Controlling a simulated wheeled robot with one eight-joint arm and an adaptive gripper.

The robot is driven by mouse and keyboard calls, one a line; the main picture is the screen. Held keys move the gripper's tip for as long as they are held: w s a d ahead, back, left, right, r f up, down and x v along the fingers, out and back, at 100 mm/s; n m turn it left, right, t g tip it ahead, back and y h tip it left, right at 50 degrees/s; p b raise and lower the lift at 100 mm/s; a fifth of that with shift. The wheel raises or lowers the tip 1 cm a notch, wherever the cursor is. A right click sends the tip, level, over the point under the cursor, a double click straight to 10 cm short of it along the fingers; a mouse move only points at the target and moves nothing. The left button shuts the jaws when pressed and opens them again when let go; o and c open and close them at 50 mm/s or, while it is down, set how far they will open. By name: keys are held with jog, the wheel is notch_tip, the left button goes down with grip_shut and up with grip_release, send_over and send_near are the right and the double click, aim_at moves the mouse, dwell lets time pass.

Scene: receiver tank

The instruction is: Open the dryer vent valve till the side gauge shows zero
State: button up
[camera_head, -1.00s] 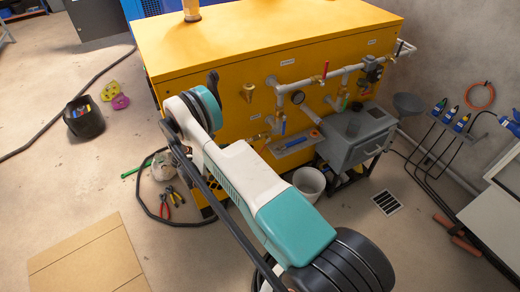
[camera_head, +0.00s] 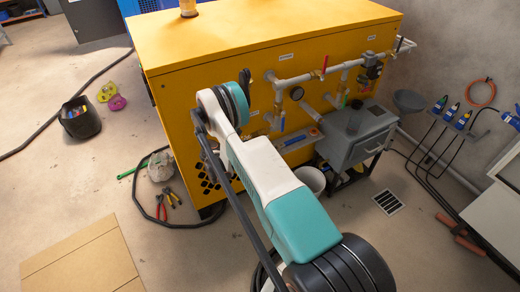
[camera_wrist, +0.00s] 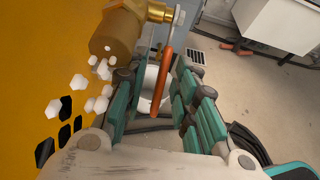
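In the wrist view the teal fingers of my gripper (camera_wrist: 160,72) are apart. An orange lever handle (camera_wrist: 162,82) shows between them; I cannot tell whether either finger touches it. A brass valve body (camera_wrist: 118,32) with a threaded fitting is just beyond the left finger, in front of the yellow panel. I cannot tell whether this lever belongs to the dryer vent valve. In the head view my arm hides the gripper. A round gauge (camera_head: 296,93) is on the pipework of the yellow cabinet (camera_head: 262,52); its reading is too small to tell.
A red-handled valve (camera_head: 324,66) is on the upper grey pipe. A grey box (camera_head: 358,136) stands on a stand by the cabinet, with a white bucket (camera_head: 311,180) beside it. A black hose and pliers (camera_head: 170,200) lie on the floor.

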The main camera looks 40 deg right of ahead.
jog(key=shift+c, duration=0.3)
grip_shut()
jog(key=shift+w+a+r+t+y+p, duration=0.1)
jog(key=shift+a+r+t+y+p, duration=0.2)
jog(key=shift+r+y+p, duration=0.4)
jog(key=shift+a+f+y, duration=0.1)
jog(key=shift+a+y, duration=0.15)
jog(key=shift+y, duration=0.45)
jog(key=shift+o, duration=0.3)
grip_release()
